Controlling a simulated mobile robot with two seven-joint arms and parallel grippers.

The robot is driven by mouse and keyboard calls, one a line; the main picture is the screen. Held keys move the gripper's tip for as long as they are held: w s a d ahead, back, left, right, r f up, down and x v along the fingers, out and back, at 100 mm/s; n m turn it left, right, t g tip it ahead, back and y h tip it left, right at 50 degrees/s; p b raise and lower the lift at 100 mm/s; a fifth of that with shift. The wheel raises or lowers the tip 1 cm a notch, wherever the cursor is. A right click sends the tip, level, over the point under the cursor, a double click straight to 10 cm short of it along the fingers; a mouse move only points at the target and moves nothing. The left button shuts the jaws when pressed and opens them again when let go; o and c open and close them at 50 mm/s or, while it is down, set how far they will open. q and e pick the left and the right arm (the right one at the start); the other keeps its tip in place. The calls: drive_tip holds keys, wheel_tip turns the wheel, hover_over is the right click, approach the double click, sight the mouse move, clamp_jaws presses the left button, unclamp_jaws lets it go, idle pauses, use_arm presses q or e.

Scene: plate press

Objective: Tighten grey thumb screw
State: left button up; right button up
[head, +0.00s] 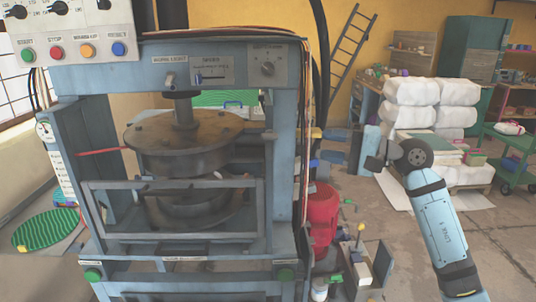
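The plate press (285,130) stands at the left and middle of the head view. I cannot make out a grey thumb screw for certain. A small yellow part (313,132) and a small blue part (314,163) stick out at the press's right side. My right gripper (328,146) points left towards that side, its two fingers apart, one above the other. Nothing shows between them. Whether the fingertips touch the press cannot be told. My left gripper is not in view.
The press has a round dark plate (184,140) behind a bar frame. A control box (70,35) with coloured buttons is at the upper left. A red motor-like part (322,215) stands low right of the press. White wrapped bales (411,91) stand behind my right arm.

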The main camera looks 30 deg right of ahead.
sight(270, 135)
drive_tip(key=p+x, duration=0.3)
drive_tip(key=x, duration=1)
drive_tip(key=shift+w+a, duration=0.15)
drive_tip(key=shift+w, duration=0.1)
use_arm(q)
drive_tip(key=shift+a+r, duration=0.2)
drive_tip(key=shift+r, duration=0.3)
use_arm(e)
drive_tip(key=shift+w+a, duration=0.1)
drive_tip(key=shift+w, duration=0.05)
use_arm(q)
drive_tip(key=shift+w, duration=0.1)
